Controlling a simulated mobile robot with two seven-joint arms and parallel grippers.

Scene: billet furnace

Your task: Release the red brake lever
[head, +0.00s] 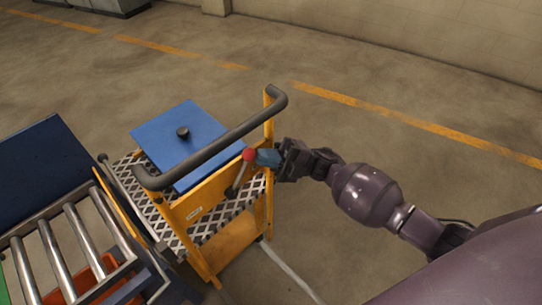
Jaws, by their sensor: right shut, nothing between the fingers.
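The brake lever (239,177) is a dark rod with a red knob (249,154), on the handle end of a yellow cart (205,205). The rod slants down to the left from the knob. My right gripper (262,157) comes in from the right and is shut, with nothing between its fingers. Its bluish fingertips are at the right side of the red knob; I cannot tell whether they touch it. My left gripper is not in view.
A dark push handle (222,146) arches over the cart's near end. A blue lid with a black knob (182,132) lies on the cart's mesh deck. A roller table (85,240) stands close at the left. Open floor lies behind and to the right.

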